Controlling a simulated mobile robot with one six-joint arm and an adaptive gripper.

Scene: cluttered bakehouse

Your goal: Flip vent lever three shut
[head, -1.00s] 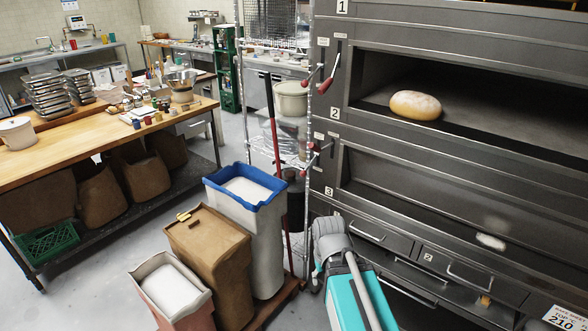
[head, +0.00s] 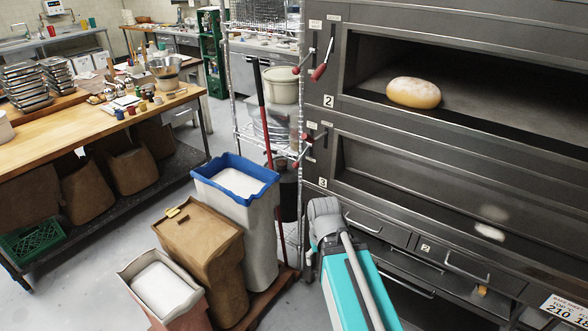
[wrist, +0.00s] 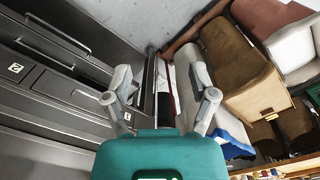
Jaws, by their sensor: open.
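The vent levers of deck three are at the oven's left edge, beside the "3" plate. A red-tipped lever (head: 301,159) shows there in the head view, with a second red end (head: 309,138) just above it. They are small, and I cannot tell how each is set. My gripper (wrist: 163,98) is open and empty in the wrist view, its two grey fingers spread apart. The wrist view shows drawer fronts (wrist: 50,85) and bins, but no vent lever that I can make out. My gripper is apart from the levers.
Deck two has its own red-handled levers (head: 319,71) above. A loaf (head: 413,92) lies in that deck. A blue-rimmed bin (head: 238,182), a brown bin (head: 200,240) and a pale bin (head: 160,285) crowd the left. A wire rack (head: 300,110) stands beside the oven.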

